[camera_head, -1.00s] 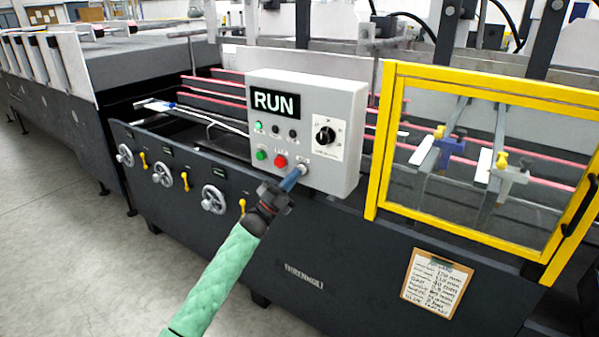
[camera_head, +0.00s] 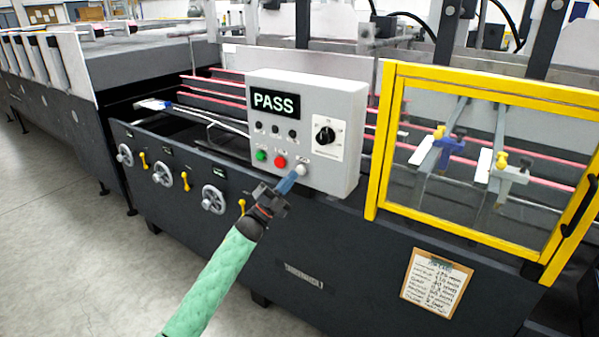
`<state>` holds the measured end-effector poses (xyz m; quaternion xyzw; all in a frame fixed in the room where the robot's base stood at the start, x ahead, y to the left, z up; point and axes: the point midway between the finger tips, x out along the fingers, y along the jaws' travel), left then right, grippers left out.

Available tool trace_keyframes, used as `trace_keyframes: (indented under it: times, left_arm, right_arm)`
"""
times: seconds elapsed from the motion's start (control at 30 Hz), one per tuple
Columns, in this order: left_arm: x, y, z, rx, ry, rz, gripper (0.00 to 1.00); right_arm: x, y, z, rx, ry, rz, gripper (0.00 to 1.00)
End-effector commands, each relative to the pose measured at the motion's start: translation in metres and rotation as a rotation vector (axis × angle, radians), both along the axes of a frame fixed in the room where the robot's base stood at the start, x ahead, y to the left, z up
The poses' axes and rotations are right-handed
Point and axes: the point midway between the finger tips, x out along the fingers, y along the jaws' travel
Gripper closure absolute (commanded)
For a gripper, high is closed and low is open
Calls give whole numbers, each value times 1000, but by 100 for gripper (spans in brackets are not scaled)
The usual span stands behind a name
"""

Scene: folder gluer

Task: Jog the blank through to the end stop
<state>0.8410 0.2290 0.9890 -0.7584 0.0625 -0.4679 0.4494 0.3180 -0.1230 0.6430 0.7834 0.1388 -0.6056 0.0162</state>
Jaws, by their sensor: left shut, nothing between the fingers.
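The grey control box (camera_head: 340,100) stands on the machine's near side, and its display (camera_head: 276,103) reads PASS. Below it are three dark lamps, a black rotary knob (camera_head: 325,136), a green button (camera_head: 261,156), a red button (camera_head: 280,162) and a pale button (camera_head: 302,170). My left gripper (camera_head: 288,184) is shut and empty, its blue-grey tips just below and left of the pale button, seemingly a little apart from it. I cannot clearly make out the blank or the end stop. My right gripper is out of view.
A yellow-framed clear guard (camera_head: 378,150) is closed at the right, with blue and white clamps behind it. Red belts (camera_head: 205,98) run behind the box. Handwheels (camera_head: 213,199) and yellow levers line the front panel. A clipboard (camera_head: 437,283) hangs at lower right.

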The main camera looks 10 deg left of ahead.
Motion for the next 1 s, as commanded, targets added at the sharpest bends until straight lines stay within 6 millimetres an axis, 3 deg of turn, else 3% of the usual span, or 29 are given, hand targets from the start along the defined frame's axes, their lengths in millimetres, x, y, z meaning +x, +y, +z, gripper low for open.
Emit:
trace_keyframes:
  times: [0.7,1.0]
  left_arm:
    - [-46,17,0,0,0,0,100]
    - [-47,17,0,0,0,0,100]
  right_arm:
    - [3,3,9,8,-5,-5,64]
    - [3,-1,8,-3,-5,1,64]
